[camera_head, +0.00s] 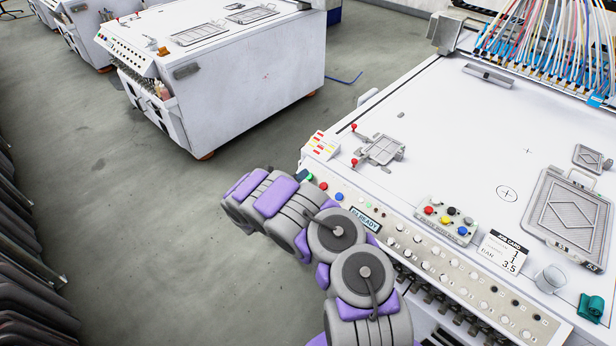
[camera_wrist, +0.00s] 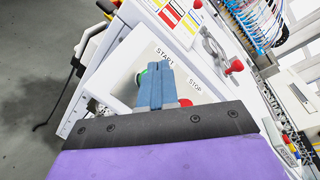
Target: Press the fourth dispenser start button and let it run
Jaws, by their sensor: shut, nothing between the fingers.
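In the wrist view my gripper (camera_wrist: 156,70) has its blue fingers shut together, with nothing between them. The fingertips overlap a green start button (camera_wrist: 141,77) beside the word START. Part of the button is hidden behind the fingers, and I cannot tell whether they touch it. A red stop button (camera_wrist: 185,102) sits by the word STOP, just right of the fingers. In the head view my arm reaches over the white machine's front panel (camera_head: 440,266) and hides part of it. A small display (camera_head: 364,218) ends in READY; its first characters are hard to read.
A button box (camera_head: 446,219) with red, yellow and blue buttons sits on the machine top. A job card (camera_head: 503,252), a clear cup (camera_head: 550,278) and a green cloth (camera_head: 593,308) are farther right. Red-knobbed clamps (camera_head: 380,148) stand near the left corner. Open floor lies left.

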